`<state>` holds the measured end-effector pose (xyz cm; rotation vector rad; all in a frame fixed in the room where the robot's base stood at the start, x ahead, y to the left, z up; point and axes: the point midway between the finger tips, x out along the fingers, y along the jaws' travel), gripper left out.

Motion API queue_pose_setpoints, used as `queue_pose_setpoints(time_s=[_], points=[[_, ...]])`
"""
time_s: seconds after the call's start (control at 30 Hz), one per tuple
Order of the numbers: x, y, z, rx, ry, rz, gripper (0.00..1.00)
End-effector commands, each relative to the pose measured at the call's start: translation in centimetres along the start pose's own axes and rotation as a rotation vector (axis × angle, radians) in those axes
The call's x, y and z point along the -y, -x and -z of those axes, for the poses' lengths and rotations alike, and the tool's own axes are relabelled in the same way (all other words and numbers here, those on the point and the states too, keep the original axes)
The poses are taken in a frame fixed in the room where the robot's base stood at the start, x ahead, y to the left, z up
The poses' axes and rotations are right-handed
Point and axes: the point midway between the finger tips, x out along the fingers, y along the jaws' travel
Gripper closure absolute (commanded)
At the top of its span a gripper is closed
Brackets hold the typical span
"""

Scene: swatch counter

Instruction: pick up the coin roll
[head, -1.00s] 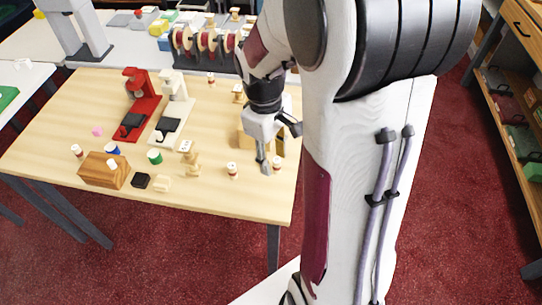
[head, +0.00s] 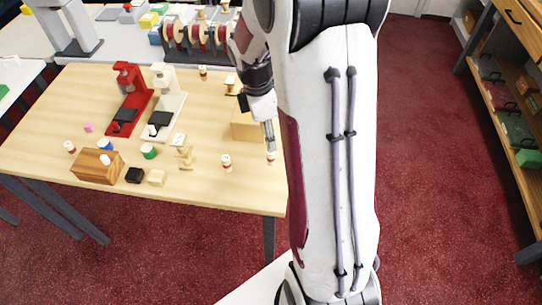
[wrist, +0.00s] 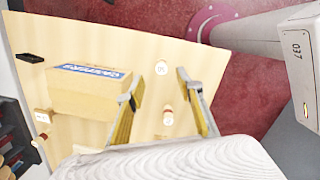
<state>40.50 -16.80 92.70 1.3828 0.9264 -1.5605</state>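Several small white cylinders with red bands stand on the table and look like coin rolls; I cannot tell which one the task means. One (head: 271,158) is at the right front, just below my gripper (head: 270,146), and another (head: 226,162) stands to its left. In the wrist view my gripper (wrist: 160,75) is open, its two fingers apart. Two upright cylinders show in the gap: one white-topped roll (wrist: 161,68) level with the fingertips, and another (wrist: 167,118) closer in. Neither is held. My arm hides part of the table's right side.
A cardboard box (wrist: 88,92) with a blue label is beside the left finger. A red stand (head: 128,95), a white stand (head: 165,100) and a wooden block (head: 97,167) are farther left. The table's front and right edges are near my gripper.

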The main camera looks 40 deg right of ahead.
Motion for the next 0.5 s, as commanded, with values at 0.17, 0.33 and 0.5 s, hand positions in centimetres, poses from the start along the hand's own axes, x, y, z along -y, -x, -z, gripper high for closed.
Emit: queue_pose_setpoints(time_s=[0.17, 0.33, 0.5], points=[[0.0, 0.0, 0.0, 0.000, -0.001, 0.000, 0.64], [0.1, -0.4, 0.0, 0.000, -0.002, 0.002, 0.64], [0.1, -1.6, 0.0, 0.001, -0.003, 0.003, 0.64]])
